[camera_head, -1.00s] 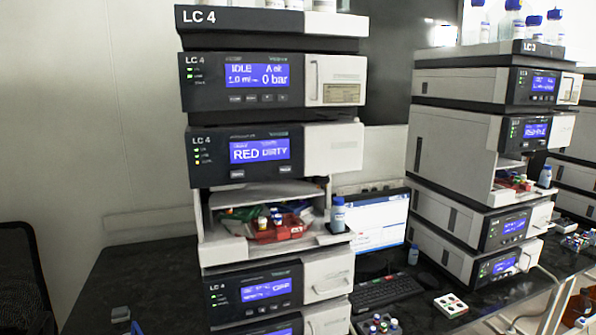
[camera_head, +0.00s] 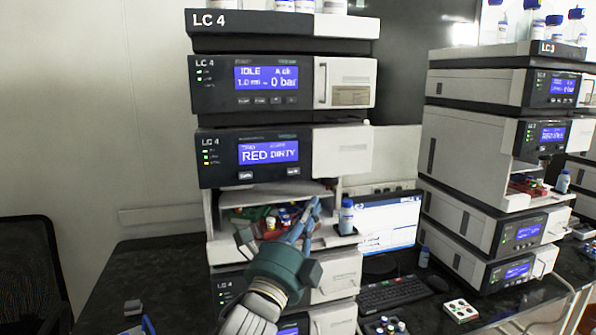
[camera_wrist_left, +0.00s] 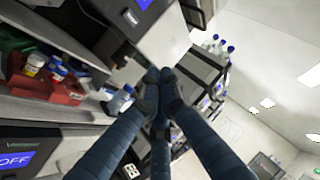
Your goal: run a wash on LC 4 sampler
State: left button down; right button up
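The LC 4 sampler (camera_head: 222,160) is in the middle of the LC 4 stack in the head view. Its blue screen (camera_head: 268,152) reads "RED DIRTY", with two small buttons below, the left one (camera_head: 246,176) and the right one (camera_head: 293,171). My left gripper (camera_head: 312,208) is in front of the open sample bay below the screen, fingers pointing up and right. In the left wrist view its fingers (camera_wrist_left: 157,82) converge with tips together, and nothing shows between them. It partly hides the red vial tray (camera_wrist_left: 62,92) in the bay. My right gripper is not in view.
A blue-capped bottle (camera_head: 346,217) stands at the bay's right side. The pump module (camera_head: 214,85) above reads "IDLE" and "0 bar". A monitor (camera_head: 392,222), a keyboard (camera_head: 390,294) and the LC 3 stack (camera_head: 470,150) stand to the right.

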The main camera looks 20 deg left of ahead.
aim_at(293, 171)
pick_arm(q)
jog(key=shift+m+t, duration=0.4)
jog(key=shift+t, duration=0.1)
jog(key=r, duration=0.1)
jog(key=s+r, duration=0.2)
jog(key=r, duration=0.1)
jog(key=shift+d+r, duration=0.1)
jog(key=shift+d, duration=0.05)
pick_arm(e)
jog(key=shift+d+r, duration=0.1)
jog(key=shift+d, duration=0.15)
pick_arm(q)
jog(key=shift+w, duration=0.15)
jog(key=w+a, duration=0.5)
jog(key=w, duration=0.2)
jog(key=shift+b, duration=0.3)
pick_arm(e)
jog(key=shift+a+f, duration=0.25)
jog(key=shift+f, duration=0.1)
pick_arm(q)
jog(key=shift+w, duration=0.1)
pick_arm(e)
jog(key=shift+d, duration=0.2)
pick_arm(q)
jog(key=shift+w+a, duration=0.2)
jog(key=shift+w, duration=0.15)
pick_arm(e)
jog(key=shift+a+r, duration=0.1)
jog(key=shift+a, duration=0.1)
